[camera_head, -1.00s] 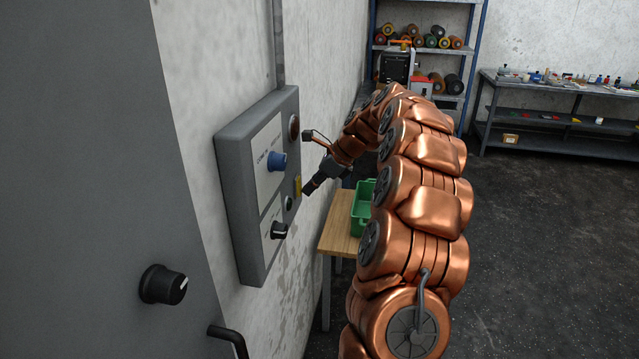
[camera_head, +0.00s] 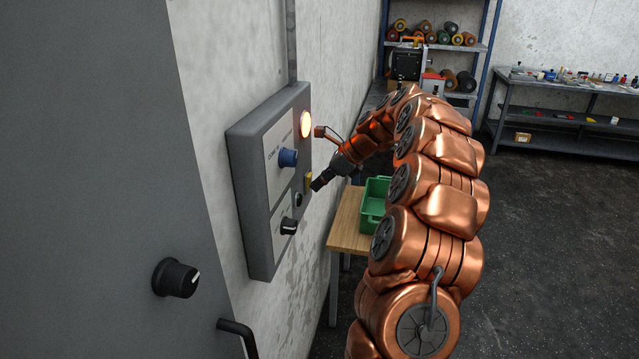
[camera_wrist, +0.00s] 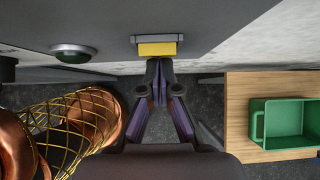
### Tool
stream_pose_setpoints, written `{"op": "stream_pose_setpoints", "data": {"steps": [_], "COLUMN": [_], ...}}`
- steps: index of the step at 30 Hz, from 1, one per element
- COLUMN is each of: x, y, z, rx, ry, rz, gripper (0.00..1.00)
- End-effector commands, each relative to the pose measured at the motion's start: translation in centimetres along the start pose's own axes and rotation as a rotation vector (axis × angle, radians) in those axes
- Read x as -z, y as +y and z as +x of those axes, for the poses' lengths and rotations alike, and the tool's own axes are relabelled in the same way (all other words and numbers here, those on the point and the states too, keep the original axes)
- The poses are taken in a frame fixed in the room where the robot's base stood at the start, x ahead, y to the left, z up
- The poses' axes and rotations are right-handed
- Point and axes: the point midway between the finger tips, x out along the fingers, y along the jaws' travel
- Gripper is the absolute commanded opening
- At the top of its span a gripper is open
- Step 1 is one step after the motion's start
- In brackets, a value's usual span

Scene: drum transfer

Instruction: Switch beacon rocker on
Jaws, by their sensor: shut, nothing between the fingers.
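The yellow beacon rocker (camera_head: 309,180) is on the right part of the grey wall panel (camera_head: 243,170). In the wrist view the rocker (camera_wrist: 157,48) sits in a grey frame straight ahead of the fingertips. The round beacon lamp (camera_head: 306,125) at the panel's upper right glows orange-white. My gripper (camera_head: 317,185) is shut and empty, its tips at or very close to the rocker. In the wrist view my gripper (camera_wrist: 160,64) has its fingers together just below the rocker's yellow face; I cannot tell whether they touch it.
The panel also holds a blue knob (camera_head: 288,158), a black knob (camera_head: 289,226) and a dark green button (camera_wrist: 71,54). A wooden table (camera_head: 343,226) with a green bin (camera_head: 373,208) stands close by. A grey cabinet with another black knob (camera_head: 175,278) is at left.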

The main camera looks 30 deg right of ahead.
Motion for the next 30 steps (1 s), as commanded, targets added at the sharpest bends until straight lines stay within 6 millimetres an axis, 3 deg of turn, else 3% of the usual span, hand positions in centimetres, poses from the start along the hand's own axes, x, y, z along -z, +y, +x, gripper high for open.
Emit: {"op": "stream_pose_setpoints", "data": {"steps": [9,22,30], "x": [-1.0,-0.8,0.9], "y": [0.0,0.0,-0.6], "z": [-1.0,-1.2,-3.8], "rx": [0.000,0.000,0.000], "ry": [-0.002,-0.002,-0.003], "rz": [-0.001,-0.001,-0.002], "gripper": [0.00,0.00,0.00]}}
